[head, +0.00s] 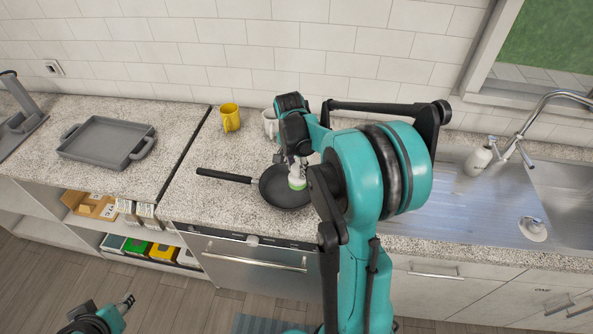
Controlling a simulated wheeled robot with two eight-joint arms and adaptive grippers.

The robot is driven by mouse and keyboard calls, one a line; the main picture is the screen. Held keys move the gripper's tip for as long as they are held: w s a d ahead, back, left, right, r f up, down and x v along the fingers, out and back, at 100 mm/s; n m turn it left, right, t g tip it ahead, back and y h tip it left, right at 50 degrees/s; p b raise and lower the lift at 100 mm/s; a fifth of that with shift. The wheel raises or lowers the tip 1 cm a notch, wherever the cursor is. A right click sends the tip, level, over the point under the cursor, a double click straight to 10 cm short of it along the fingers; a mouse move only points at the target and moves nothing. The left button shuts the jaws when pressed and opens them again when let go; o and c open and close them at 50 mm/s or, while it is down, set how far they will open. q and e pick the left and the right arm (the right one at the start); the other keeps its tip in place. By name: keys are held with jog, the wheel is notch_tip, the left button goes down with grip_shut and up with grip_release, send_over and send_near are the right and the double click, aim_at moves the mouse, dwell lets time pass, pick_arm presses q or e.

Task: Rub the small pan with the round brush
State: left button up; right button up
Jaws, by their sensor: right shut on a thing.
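The small dark pan (283,198) sits on the granite counter with its black handle (223,175) pointing left. My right gripper (298,163) is above the pan, pointing down, and is shut on the round brush (297,182). The brush has a pale body with a green band, and its lower end is over or on the pan's inner surface; I cannot tell whether it touches. My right arm hides the right side of the pan. My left gripper (128,301) is low at the bottom left, away from the counter; its finger state is unclear.
A yellow mug (230,118) and a white mug (270,123) stand behind the pan near the wall. A grey tray (104,143) lies on the left counter. A steel sink (560,195) with faucet is at right. The counter left of the pan is clear.

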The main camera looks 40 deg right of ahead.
jog(key=shift+r+p, duration=0.95)
jog(key=shift+r, duration=0.7)
